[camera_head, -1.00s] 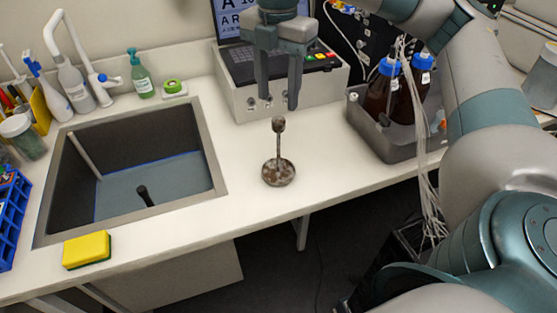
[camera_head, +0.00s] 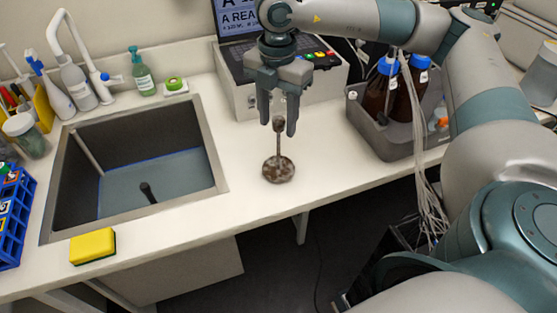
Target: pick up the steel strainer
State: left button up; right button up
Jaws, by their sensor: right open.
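The steel strainer (camera_head: 278,169) stands on the white counter to the right of the sink. It has a round, brownish, stained base and a thin upright stem with a small knob (camera_head: 278,124) on top. My right gripper (camera_head: 278,129) points down over it, open and empty. Its two fingertips appear on either side of the knob in the picture. I cannot tell whether the knob is truly between the fingers or in front of them. My left gripper is not in view.
The sink (camera_head: 222,190) lies left of the strainer, with a yellow sponge (camera_head: 92,246) at its front edge. A grey instrument box (camera_head: 240,101) with a laptop is behind. A grey tray (camera_head: 393,147) with brown bottles stands at the right. The counter's front edge is close.

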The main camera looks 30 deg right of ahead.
aim_at(279, 131)
notch_tip(279, 131, down, 4)
jog(key=shift+s+r+p, duration=0.15)
jog(key=shift+r+p, duration=0.1)
jog(key=shift+p, duration=0.85)
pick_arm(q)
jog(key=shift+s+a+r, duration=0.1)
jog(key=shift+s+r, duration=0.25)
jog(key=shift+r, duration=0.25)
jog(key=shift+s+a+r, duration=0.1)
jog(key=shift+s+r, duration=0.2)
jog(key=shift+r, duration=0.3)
pick_arm(e)
jog(key=shift+f, duration=0.65)
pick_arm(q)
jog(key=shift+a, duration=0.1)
pick_arm(e)
grip_shut()
